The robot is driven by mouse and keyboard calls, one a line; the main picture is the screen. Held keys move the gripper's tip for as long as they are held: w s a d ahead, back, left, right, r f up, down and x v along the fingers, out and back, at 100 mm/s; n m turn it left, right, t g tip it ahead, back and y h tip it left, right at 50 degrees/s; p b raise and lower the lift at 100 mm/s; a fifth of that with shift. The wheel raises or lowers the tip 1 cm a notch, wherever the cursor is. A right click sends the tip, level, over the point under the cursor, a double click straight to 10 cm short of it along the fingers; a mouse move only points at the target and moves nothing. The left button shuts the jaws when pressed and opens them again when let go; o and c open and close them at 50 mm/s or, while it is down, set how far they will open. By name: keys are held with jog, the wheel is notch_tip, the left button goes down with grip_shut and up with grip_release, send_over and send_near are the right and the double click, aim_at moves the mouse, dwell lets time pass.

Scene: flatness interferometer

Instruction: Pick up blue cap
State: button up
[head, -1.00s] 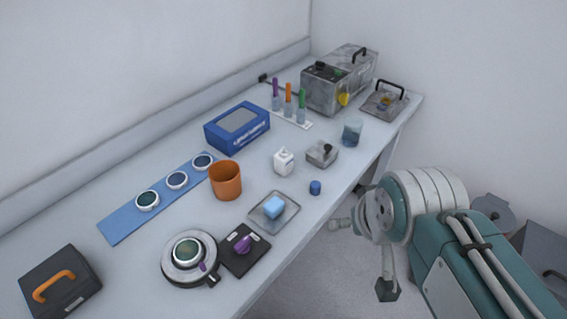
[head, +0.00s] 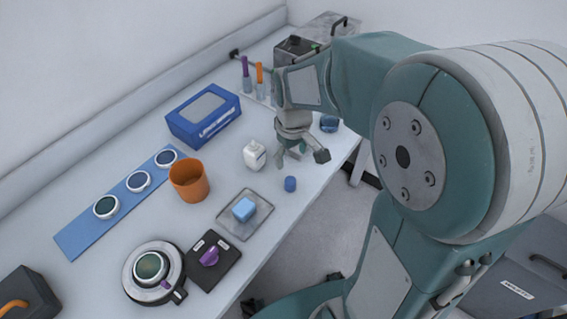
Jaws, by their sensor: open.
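The blue cap (head: 290,184) is a small dark blue cylinder standing on the white table near its right edge, to the right of the clear tray. My gripper (head: 301,160) is over the table just above and behind the cap in the picture, with its fingers spread and pointing down. It is open, with nothing seen between the fingers. The cap is in full view and apart from the fingers. How high the fingertips are above the table is hard to tell.
A white bottle (head: 255,155) stands left of my gripper. An orange cup (head: 188,181) and a blue box (head: 204,114) are further left. A blue-filled beaker (head: 329,123) stands behind my gripper.

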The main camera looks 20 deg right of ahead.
aim_at(290, 180)
jog(key=shift+w+d+f, duration=0.1)
jog(key=shift+w+f, duration=0.25)
jog(key=shift+d+f, duration=0.1)
jog(key=shift+f, duration=0.25)
jog(key=f, duration=0.5)
jog(key=shift+a+f, duration=0.1)
jog(key=shift+a, duration=0.15)
notch_tip(290, 180, down, 5)
jog(key=shift+s+d, duration=0.1)
jog(key=shift+s, duration=0.05)
jog(key=c, duration=0.8)
